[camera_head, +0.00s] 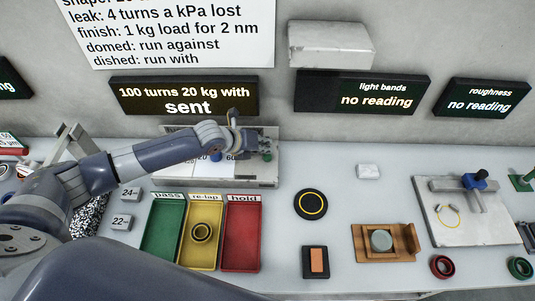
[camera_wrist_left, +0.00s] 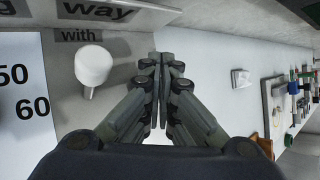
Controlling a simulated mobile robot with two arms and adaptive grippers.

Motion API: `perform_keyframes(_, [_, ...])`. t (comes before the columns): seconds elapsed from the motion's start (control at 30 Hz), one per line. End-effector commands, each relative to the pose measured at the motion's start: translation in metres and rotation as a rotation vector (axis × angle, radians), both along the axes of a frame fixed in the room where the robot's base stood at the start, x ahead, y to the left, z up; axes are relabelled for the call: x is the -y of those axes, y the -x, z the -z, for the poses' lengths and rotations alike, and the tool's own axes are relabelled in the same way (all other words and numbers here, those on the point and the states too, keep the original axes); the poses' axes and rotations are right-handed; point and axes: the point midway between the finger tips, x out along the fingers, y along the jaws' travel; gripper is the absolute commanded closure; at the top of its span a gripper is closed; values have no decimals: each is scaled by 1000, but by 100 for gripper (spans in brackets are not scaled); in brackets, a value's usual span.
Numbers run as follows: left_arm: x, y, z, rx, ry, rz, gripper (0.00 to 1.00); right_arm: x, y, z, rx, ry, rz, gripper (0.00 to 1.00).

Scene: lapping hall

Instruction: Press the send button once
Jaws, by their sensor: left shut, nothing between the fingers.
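The control panel (camera_head: 235,181) stands against the wall, with a scale marked with numbers, a blue knob (camera_head: 217,156) and a green knob or button (camera_head: 267,156). My left gripper (camera_head: 262,143) is over the panel's right part, just above the green piece; I cannot tell whether they touch. In the left wrist view its fingers (camera_wrist_left: 158,68) are together and empty. A white knob (camera_wrist_left: 93,64) is to their left, below labels reading "way" and "with". No button labelled send can be made out; the gripper may hide it. The display (camera_head: 184,96) reads "100 turns 20 kg with sent". My right gripper is not seen.
Green, yellow and red trays (camera_head: 240,265) stand in front of the panel; a dark ring lies in the yellow one. To the right are a black disc (camera_head: 311,204), a wooden holder (camera_head: 360,246) and a grey plate (camera_head: 445,231). Two displays (camera_head: 362,92) read "no reading".

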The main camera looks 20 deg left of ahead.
Motion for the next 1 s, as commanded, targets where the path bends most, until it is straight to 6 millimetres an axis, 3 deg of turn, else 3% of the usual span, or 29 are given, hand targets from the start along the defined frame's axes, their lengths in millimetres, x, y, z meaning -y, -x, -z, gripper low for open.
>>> perform_keyframes(0.27, [0, 0, -3, 1, 1, 0, 100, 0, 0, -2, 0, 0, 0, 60])
perform_keyframes(0.77, [0, 0, -50, 1, 0, -1, 100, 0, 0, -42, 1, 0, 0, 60])
perform_keyframes(1.0, [0, 0, -50, 0, 0, 0, 100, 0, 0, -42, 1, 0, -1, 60])
